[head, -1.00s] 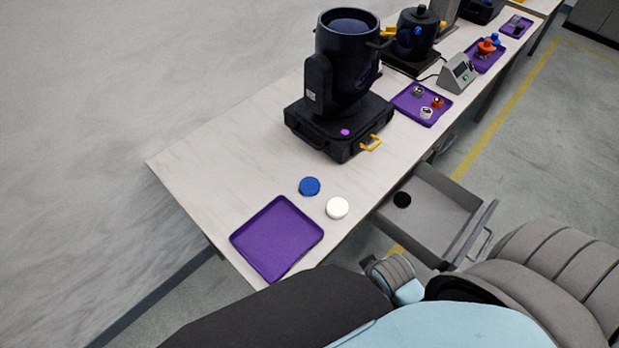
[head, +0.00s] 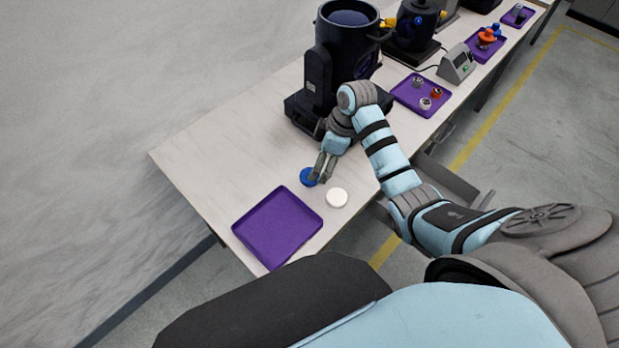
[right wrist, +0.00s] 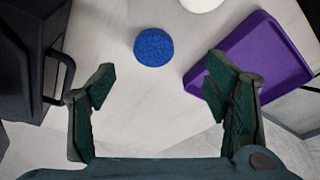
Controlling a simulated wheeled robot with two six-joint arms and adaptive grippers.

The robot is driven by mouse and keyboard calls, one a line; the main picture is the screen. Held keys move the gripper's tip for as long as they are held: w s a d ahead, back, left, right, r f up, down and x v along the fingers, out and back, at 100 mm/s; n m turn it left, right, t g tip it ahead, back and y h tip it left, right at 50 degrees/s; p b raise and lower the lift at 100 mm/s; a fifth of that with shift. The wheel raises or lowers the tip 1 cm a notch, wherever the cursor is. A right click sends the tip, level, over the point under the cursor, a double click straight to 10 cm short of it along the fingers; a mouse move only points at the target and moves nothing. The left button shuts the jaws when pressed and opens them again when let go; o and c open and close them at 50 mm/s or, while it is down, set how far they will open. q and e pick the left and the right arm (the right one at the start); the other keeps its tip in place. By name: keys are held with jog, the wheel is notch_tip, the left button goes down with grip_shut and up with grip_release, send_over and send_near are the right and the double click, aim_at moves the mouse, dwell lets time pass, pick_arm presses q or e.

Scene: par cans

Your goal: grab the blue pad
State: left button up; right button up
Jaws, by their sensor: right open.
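The blue pad (head: 308,177) is a small round disc on the pale table, next to a white round pad (head: 337,197). My right gripper (head: 321,178) is over the table at the blue pad, and its fingers hide part of the pad in the head view. In the right wrist view the blue pad (right wrist: 153,47) lies beyond the open fingers (right wrist: 160,90), roughly in line with the gap between them. Nothing is between the fingers. My left gripper is not in view.
An empty purple tray (head: 277,228) lies near the table's front end, beside the pads. A large black stage light (head: 345,60) stands behind my right gripper. Further along are a purple tray with small parts (head: 421,95) and a grey box (head: 457,64).

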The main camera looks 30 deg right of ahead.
jog(key=x, duration=0.2)
jog(key=b+x, duration=0.1)
jog(key=x, duration=0.2)
jog(key=w+b+x, duration=0.1)
jog(key=x, duration=0.2)
jog(key=shift+w, duration=0.1)
jog(key=c, duration=0.9)
